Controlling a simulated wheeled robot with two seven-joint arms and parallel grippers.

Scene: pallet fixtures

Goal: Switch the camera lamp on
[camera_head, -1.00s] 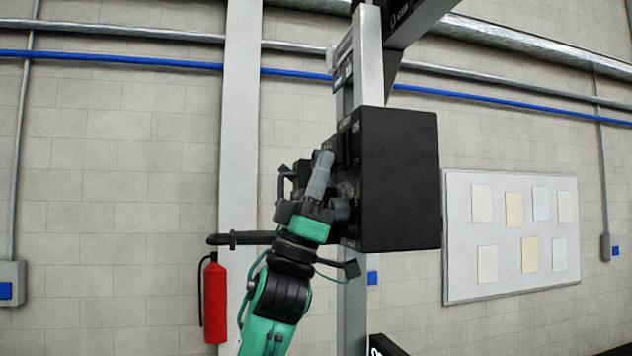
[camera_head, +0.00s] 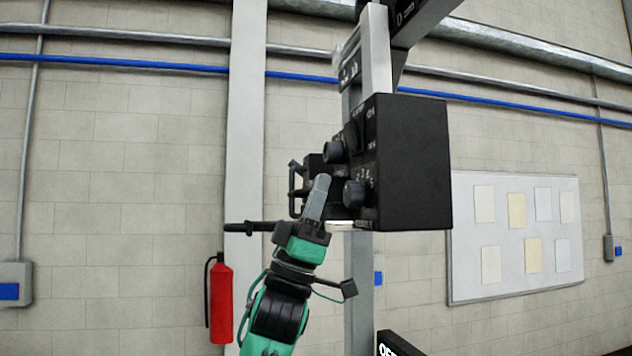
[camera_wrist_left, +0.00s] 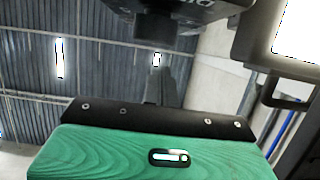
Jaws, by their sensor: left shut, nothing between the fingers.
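The black camera box (camera_head: 412,165) hangs on a grey post. Its left face carries an upper dark knob (camera_head: 333,151) and a lower dark knob (camera_head: 354,193) with numbers beside it; a label near the upper one seems to read ON. A bright white strip (camera_head: 341,225) shows under the box, and a bright white panel (camera_wrist_left: 298,30) shows at the upper right of the left wrist view. My left gripper (camera_head: 319,184) is shut and empty, pointing up left of the lower knob. Whether it touches anything is unclear. My right gripper is not in view.
A black frame-like handle (camera_head: 296,190) sticks out left of the box, close to my left gripper. The grey post (camera_head: 357,290) runs down below the box. A red extinguisher (camera_head: 221,300) and a paper board (camera_head: 515,285) are at the wall.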

